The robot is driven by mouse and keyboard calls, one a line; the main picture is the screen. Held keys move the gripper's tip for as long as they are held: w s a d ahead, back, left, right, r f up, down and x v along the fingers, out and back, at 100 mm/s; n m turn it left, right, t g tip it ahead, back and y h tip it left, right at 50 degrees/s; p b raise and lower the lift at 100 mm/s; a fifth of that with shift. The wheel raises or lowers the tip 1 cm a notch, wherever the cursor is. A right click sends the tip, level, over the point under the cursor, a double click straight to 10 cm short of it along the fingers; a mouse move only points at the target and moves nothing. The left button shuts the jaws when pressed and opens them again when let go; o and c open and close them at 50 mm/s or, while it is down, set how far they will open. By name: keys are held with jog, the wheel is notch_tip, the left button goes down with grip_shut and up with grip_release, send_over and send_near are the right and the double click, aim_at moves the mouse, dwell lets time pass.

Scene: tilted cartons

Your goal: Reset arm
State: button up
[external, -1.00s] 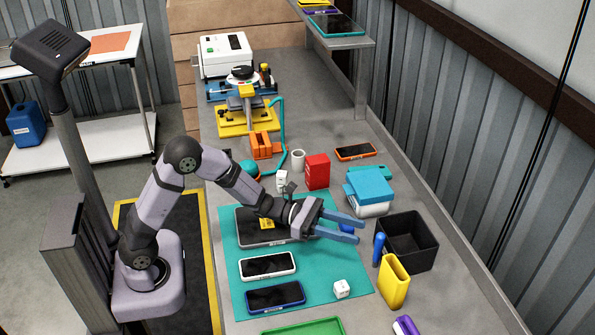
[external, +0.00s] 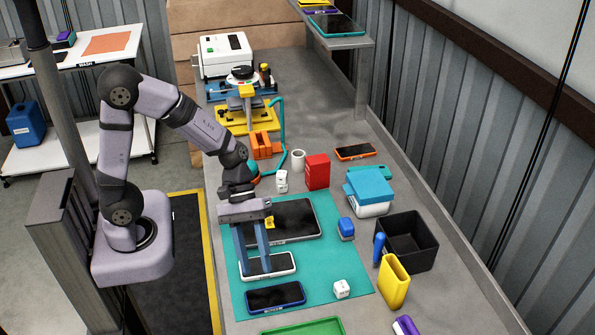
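My gripper (external: 254,273) hangs pointing down at the left part of the teal mat (external: 345,282). Its two blue fingers are spread apart, with nothing seen between them. The fingers show in front of the white-framed phone (external: 280,265); I cannot tell whether they touch it. A large dark tablet (external: 297,222) with a yellow label lies on the mat behind, partly hidden by my gripper. A blue-framed phone (external: 276,297) lies nearer the front of the mat.
To the right stand a black open bin (external: 418,245), a yellow holder (external: 394,282) and a blue-lidded white box (external: 370,190). A green tray (external: 305,328) is at the front.

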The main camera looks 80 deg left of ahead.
jog(key=s+a+r+m+y+p, duration=0.3)
jog(key=a+r+m+y+p, duration=0.1)
jog(key=a+m, duration=0.1)
jog(key=s+a+r+m+y+p, duration=0.3)
jog(key=s+a+r+m+p, duration=0.1)
jog(key=a, duration=0.4)
jog(key=shift+m+g+y+p, duration=0.35)
jog(key=shift+m+p, duration=0.35)
jog(key=shift+m, duration=0.3)
